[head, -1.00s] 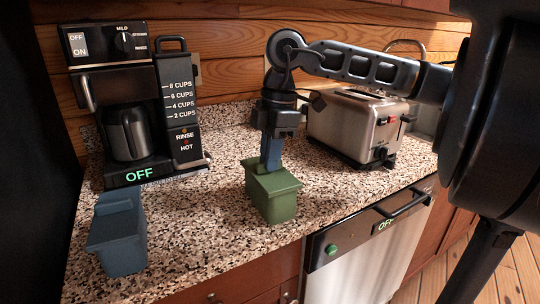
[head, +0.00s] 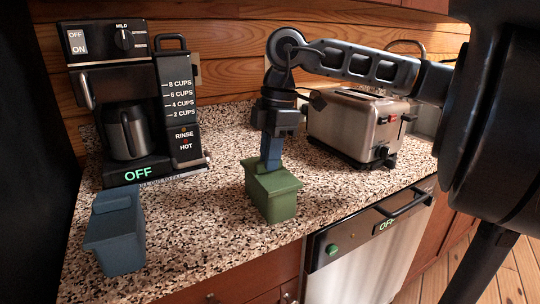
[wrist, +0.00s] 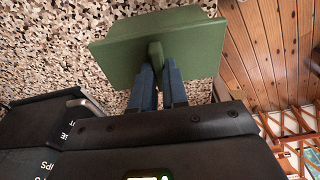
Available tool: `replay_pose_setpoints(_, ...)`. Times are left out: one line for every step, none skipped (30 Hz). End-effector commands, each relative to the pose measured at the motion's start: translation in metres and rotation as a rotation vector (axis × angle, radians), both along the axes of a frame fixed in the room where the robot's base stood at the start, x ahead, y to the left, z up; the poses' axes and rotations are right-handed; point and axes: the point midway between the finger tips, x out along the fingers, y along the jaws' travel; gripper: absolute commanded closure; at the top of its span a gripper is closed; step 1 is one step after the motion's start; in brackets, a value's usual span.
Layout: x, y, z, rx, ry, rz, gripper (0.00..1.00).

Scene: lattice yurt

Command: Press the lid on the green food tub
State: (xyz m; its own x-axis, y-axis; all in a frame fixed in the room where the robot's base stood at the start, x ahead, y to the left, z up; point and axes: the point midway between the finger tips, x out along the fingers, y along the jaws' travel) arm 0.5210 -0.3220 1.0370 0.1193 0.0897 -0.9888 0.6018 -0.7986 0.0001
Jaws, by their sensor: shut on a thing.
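The green food tub (head: 273,203) stands upright on the speckled counter with a green lid (head: 282,185) on its top. In the wrist view the lid (wrist: 190,45) is a flat green plate with a raised handle (wrist: 155,54) between the blue fingers. My gripper (head: 271,162) points down over the tub and is shut on the lid's handle. In the head view my fingers hide part of the lid. I cannot tell whether the lid is fully seated.
A blue-grey tub (head: 117,245) stands at the counter's left front. A coffee maker (head: 110,85) is behind it, and a toaster (head: 355,130) stands right of my gripper. A dishwasher (head: 370,250) is below the counter's front edge. Bare counter lies between the two tubs.

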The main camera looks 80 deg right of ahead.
Motion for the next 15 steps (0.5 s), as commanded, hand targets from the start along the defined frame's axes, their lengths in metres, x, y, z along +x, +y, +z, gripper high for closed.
replay_pose_setpoints(0.0000,0.0000,0.0001,0.000,0.000,0.000,1.00)
replay_pose_setpoints(0.0000,0.0000,0.0001,0.000,0.000,0.000,1.00)
replay_pose_setpoints(0.0000,0.0000,0.0001,0.000,0.000,0.000,1.00)
replay_pose_setpoints(0.0000,0.0000,0.0001,0.000,0.000,0.000,1.00)
replay_pose_setpoints(0.0000,0.0000,0.0000,0.000,0.000,0.000,0.84)
replay_pose_setpoints(0.0000,0.0000,0.0000,0.000,0.000,0.000,0.81)
replay_pose_setpoints(0.0000,0.0000,0.0000,0.000,0.000,0.000,0.78)
replay_pose_setpoints(0.0000,0.0000,0.0000,0.000,0.000,0.000,0.75)
replay_pose_setpoints(0.0000,0.0000,0.0000,0.000,0.000,0.000,0.71)
replay_pose_setpoints(0.0000,0.0000,0.0000,0.000,0.000,0.000,0.68)
replay_pose_setpoints(0.0000,0.0000,0.0000,0.000,0.000,0.000,0.65)
replay_pose_setpoints(-0.0001,0.0001,0.0000,0.000,0.000,0.000,0.61)
replay_pose_setpoints(-0.0001,0.0001,0.0000,0.000,0.000,0.000,0.59)
replay_pose_setpoints(0.0000,0.0000,0.0000,0.000,0.000,0.000,0.57)
replay_pose_setpoints(0.0000,0.0000,0.0000,0.000,0.000,0.000,0.57)
